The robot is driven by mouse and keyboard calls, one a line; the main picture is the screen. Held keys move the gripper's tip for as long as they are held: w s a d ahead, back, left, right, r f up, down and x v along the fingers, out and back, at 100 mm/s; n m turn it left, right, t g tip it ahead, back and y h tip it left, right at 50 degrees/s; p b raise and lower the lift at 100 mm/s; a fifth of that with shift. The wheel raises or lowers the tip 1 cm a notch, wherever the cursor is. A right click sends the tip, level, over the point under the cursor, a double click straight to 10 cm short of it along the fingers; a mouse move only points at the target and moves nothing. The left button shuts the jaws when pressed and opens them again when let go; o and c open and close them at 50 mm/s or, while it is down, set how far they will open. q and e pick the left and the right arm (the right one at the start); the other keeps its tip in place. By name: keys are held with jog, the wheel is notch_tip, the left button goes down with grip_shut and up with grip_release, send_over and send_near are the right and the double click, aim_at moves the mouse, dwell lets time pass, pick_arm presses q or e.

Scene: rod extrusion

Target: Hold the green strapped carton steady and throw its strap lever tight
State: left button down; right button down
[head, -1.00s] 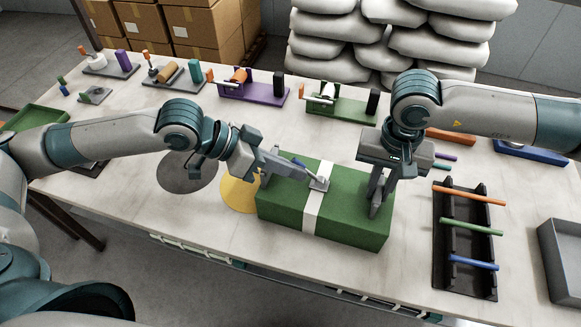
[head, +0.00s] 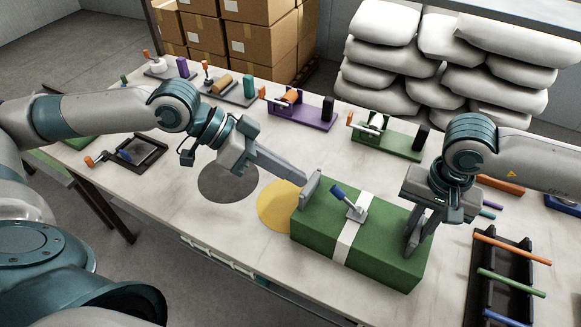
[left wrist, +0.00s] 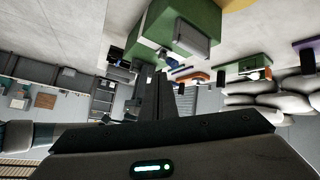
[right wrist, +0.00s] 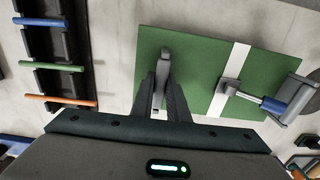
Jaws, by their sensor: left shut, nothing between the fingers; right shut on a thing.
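The green carton (head: 385,255) lies on the table with a white strap (head: 347,243) across its top. The strap lever (head: 338,191) has a blue handle that slants up to the left from a grey buckle (head: 356,212); it also shows in the right wrist view (right wrist: 272,104). A grey upright plate (head: 312,189) stands at the carton's left end. My left gripper (head: 303,175) is shut and empty, close to that plate and left of the lever. My right gripper (head: 413,246) is shut on a grey tab (right wrist: 162,78) on the carton's right part.
A black rack (head: 485,285) with coloured rods stands right of the carton. A yellow disc (head: 275,208) and a dark disc (head: 228,182) mark the table on the left. A green fixture (head: 390,138) and a purple one (head: 300,108) stand behind.

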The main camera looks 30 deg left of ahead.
pick_arm(q)
jog(key=shift+s+a+r, duration=0.25)
jog(key=shift+a+r, duration=0.2)
jog(key=shift+a, duration=0.05)
dwell(0.4)
pick_arm(e)
jog(key=c, duration=1.6)
grip_release()
jog(key=shift+c, duration=0.2)
jog(key=shift+o, duration=0.6)
jog(key=o, duration=0.4)
jog(key=shift+c, duration=0.2)
jog(key=shift+r, duration=0.1)
pick_arm(q)
jog(key=shift+r+p, duration=0.35)
pick_arm(e)
jog(key=shift+r, duration=3.4)
jog(key=shift+r, duration=0.15)
